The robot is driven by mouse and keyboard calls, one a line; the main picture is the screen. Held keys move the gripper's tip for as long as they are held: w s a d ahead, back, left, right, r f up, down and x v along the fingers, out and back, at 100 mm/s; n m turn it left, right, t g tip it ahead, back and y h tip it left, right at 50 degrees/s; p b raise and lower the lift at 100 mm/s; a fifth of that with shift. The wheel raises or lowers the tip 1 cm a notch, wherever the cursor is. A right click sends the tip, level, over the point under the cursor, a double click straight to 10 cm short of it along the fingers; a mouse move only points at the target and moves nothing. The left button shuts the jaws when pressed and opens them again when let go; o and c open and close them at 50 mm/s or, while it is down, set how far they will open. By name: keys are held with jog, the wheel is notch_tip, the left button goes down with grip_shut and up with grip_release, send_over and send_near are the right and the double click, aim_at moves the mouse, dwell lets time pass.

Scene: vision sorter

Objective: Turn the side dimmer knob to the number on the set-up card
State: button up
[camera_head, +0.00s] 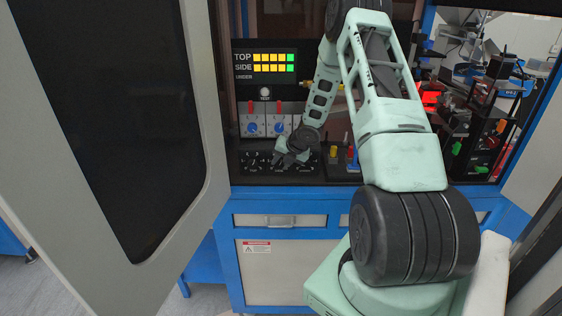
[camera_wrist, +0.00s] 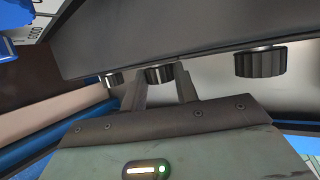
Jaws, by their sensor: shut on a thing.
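My gripper (camera_head: 280,160) is at the row of dark dimmer knobs on the low black panel (camera_head: 240,174). In the wrist view its two fingers (camera_wrist: 160,88) stand on either side of the middle dimmer knob (camera_wrist: 158,74) and are shut on it. Another knob (camera_wrist: 110,81) is to the left and a ribbed knob (camera_wrist: 260,63) to the right, both free. The knob labels and pointer are too small or hidden to read. The display (camera_head: 272,62) has TOP and SIDE rows lit yellow with a green end; UNDER looks unlit. I cannot make out a set-up card.
Above the knobs are a round TEST button (camera_head: 265,92) and two blue dials (camera_head: 252,128) with red parts above them. Coloured levers (camera_head: 333,152) stand just right of the knob panel. The open cabinet door (camera_head: 205,100) is at the left.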

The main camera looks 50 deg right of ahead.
dwell(0.3)
jog(key=o, duration=1)
jog(key=shift+s+r, duration=0.25)
jog(key=shift+r, duration=0.2)
jog(key=p+v, duration=0.1)
jog(key=v, duration=1.5)
jog(key=shift+s+p, duration=0.25)
jog(key=shift+p, duration=0.05)
